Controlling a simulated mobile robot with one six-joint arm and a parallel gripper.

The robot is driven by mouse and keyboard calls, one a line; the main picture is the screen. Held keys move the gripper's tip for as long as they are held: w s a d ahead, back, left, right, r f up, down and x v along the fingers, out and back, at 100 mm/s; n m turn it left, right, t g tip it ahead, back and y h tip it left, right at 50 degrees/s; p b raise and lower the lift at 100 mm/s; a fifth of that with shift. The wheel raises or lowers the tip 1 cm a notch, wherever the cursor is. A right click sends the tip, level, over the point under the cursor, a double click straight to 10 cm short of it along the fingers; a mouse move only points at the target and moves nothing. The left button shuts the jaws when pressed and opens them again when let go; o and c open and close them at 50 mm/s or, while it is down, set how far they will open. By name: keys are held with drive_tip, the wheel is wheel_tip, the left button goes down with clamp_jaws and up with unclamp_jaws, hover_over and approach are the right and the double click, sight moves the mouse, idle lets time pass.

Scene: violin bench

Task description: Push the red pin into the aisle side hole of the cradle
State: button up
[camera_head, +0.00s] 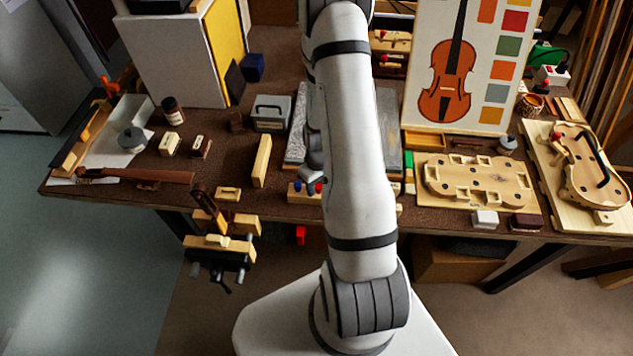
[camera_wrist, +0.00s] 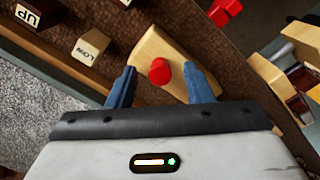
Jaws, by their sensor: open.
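In the wrist view a red pin (camera_wrist: 160,72) stands on a pale wooden block (camera_wrist: 150,46), which looks like the cradle. My gripper (camera_wrist: 161,84) is open, with one blue finger on each side of the pin and gaps between them. The near part of the block is hidden behind my gripper, and I cannot tell how deep the pin sits. In the head view the wooden block (camera_head: 305,198) lies at the bench's front edge, partly hidden by my arm. A small red spot (camera_head: 318,188) shows on top of it. The holes are not visible.
In the wrist view blocks marked LOW (camera_wrist: 92,45) and UP (camera_wrist: 38,12) lie at the upper left. A red object (camera_head: 300,235) shows below the bench edge. A wooden vise (camera_head: 220,243) juts from the front left. A violin-shaped form (camera_head: 478,183) lies at right.

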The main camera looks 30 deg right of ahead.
drive_tip(key=shift+c, duration=0.6)
clamp_jaws()
